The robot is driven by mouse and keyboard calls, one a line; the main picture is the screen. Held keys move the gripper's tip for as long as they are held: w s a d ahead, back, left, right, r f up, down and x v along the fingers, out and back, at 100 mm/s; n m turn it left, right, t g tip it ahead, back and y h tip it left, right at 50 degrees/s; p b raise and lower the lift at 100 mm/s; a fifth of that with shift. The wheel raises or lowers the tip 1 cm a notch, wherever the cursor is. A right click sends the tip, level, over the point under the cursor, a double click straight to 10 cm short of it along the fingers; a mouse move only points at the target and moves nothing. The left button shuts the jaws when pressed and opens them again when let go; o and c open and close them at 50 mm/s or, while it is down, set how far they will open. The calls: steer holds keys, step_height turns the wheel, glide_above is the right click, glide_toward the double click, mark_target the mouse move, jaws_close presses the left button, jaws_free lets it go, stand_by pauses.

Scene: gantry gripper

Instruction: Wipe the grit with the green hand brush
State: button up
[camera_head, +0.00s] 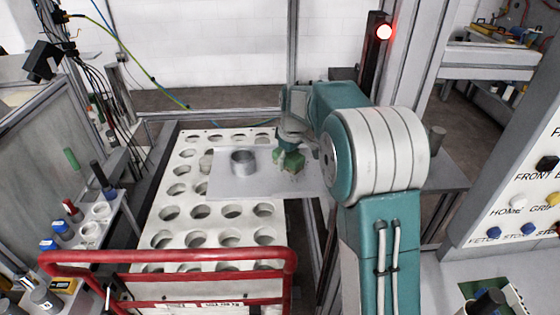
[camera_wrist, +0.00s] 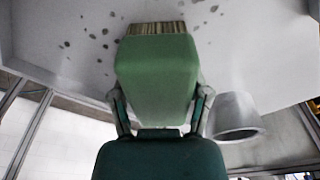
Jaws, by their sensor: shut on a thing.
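The green hand brush (camera_head: 291,163) is held bristles-down by my gripper (camera_head: 290,148) over the pale plate (camera_head: 225,185). In the wrist view the green block of the brush (camera_wrist: 157,70) sits between my two fingers, with its tan bristles (camera_wrist: 157,28) at the far end. Dark grit spots (camera_wrist: 92,36) lie scattered on the pale surface on both sides of the bristles. The grit is too small to make out clearly in the head view. I cannot tell whether the bristles touch the plate.
A grey metal cup (camera_head: 243,163) stands on the plate, left of the brush; it also shows in the wrist view (camera_wrist: 234,115). A white rack with round holes (camera_head: 190,210) lies under the plate's left part. A red rail (camera_head: 170,256) crosses in front. Bottles stand at left.

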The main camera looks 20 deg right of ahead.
mark_target(278, 149)
steer(key=shift+s+d+f, duration=0.1)
steer(key=shift+s+d, duration=0.15)
steer(key=shift+d, duration=0.85)
steer(key=shift+s+d+f, duration=0.1)
steer(key=shift+s+d, duration=0.15)
steer(key=shift+d, duration=0.85)
steer(key=shift+s+d+r, duration=0.1)
steer(key=shift+s+d, duration=0.05)
steer(key=shift+d, duration=0.9)
steer(key=shift+w+d+r, duration=0.2)
steer(key=shift+d, duration=0.1)
steer(key=shift+w, duration=0.6)
steer(key=shift+w+a+f, duration=0.1)
steer(key=shift+a+f, duration=0.2)
steer(key=shift+a, duration=0.4)
steer(key=shift+w+a+f, duration=0.1)
steer(key=shift+w+a, duration=0.2)
steer(key=shift+a, duration=0.45)
steer(key=shift+w+a, duration=0.3)
steer(key=shift+a, duration=0.4)
steer(key=shift+w+a, duration=0.2)
steer(key=shift+a, duration=1.15)
steer(key=shift+w+a, duration=0.2)
steer(key=shift+a, duration=1.15)
steer(key=shift+d, duration=0.1)
